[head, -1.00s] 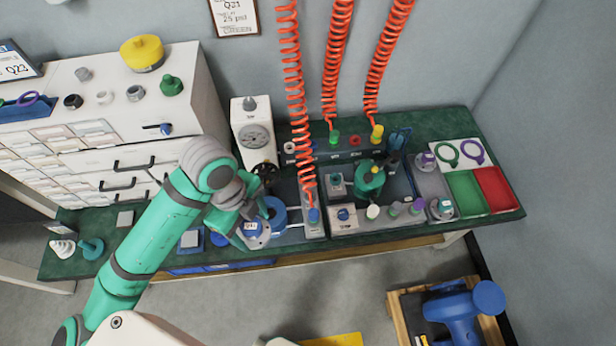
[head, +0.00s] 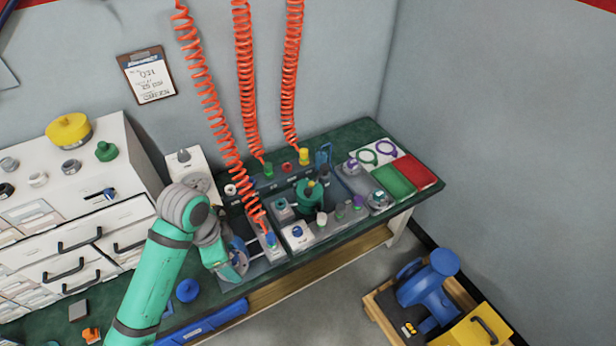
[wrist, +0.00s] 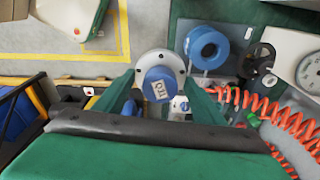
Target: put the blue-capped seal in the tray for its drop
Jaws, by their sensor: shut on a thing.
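In the wrist view my gripper (wrist: 160,92) is shut on the blue-capped seal (wrist: 158,84), a round grey flange with a blue cap and a label that seems to read Q11. One green finger is on each side of it. In the head view my gripper (head: 228,262) is at the front edge of the bench, left of the test station, and the seal is mostly hidden by it. A green tray (head: 394,181) and a red tray (head: 414,171) lie side by side at the bench's right end.
A blue ring part (wrist: 207,46) stands near the seal in the wrist view. Coiled orange hoses (head: 246,90) hang over the bench. A green valve (head: 309,196) and small fittings stand between my gripper and the trays. A wooden crate (head: 382,308) is on the floor at right.

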